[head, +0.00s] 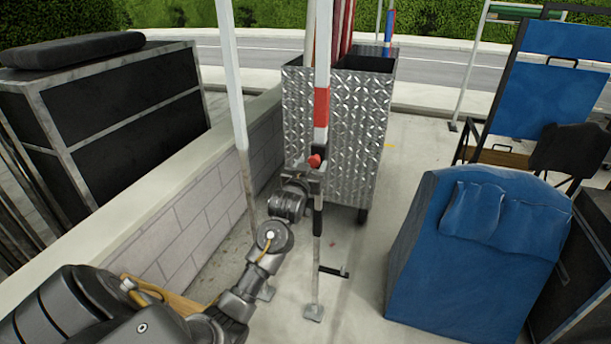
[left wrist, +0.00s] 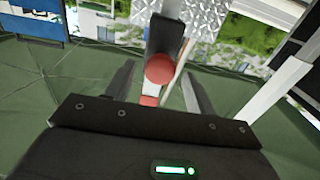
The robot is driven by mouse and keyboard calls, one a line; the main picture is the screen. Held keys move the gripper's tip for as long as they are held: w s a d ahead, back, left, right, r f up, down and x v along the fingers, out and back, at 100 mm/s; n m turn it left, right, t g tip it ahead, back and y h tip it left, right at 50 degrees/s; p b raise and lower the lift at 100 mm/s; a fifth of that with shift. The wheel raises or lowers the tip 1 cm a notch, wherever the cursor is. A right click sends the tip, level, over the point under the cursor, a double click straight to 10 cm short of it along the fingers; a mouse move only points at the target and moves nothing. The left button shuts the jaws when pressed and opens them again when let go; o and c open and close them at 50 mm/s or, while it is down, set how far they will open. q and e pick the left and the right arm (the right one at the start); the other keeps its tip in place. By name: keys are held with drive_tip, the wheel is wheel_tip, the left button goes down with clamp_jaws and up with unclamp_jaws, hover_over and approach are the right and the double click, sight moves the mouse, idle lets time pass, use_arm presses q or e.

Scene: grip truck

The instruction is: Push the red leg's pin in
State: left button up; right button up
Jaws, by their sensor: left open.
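The red leg is an upright pole with a red band (head: 321,108), in the upper middle of the head view. Its pin has a round red knob (head: 315,160) just below the band. The knob also shows in the left wrist view (left wrist: 159,69), in front of a dark bracket. My left gripper (head: 308,172) is at the height of the knob. Its two fingers are apart, one on each side of the knob in the left wrist view, with gaps visible. I cannot tell how far the pin sticks out. My right gripper is not in view.
A diamond-plate metal cart (head: 357,125) with poles stands right behind the leg. A white-topped pole (head: 231,80) rises left of my arm, near a low block wall (head: 180,215). A blue padded cover (head: 430,240) stands to the right. Pavement between is mostly clear.

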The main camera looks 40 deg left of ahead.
use_arm(q)
drive_tip(key=v, duration=0.8)
drive_tip(key=shift+b, duration=0.4)
drive_tip(key=shift+w+r, duration=0.1)
